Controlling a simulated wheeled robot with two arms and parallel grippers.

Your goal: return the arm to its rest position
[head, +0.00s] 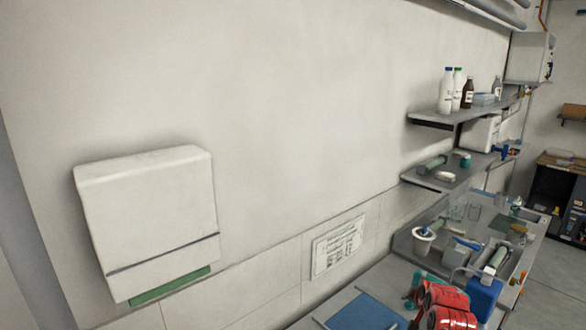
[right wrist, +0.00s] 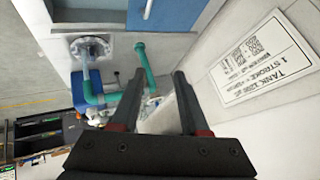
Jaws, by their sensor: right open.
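My right arm shows red and black at the bottom right of the head view, over the counter, next to a blue mat; its fingers cannot be made out there. In the right wrist view my right gripper (right wrist: 156,85) is open, with its two dark fingers apart. No object is held between them; a pale surface shows beyond. My left gripper is in neither view.
The counter holds the blue mat (head: 365,312), a white cup (head: 423,240) and a blue container (head: 482,297). Teal pipes (right wrist: 141,62) show beyond the fingers. A printed sign (head: 338,246) and white dispenser (head: 150,220) are on the wall. Shelves (head: 435,121) hold bottles.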

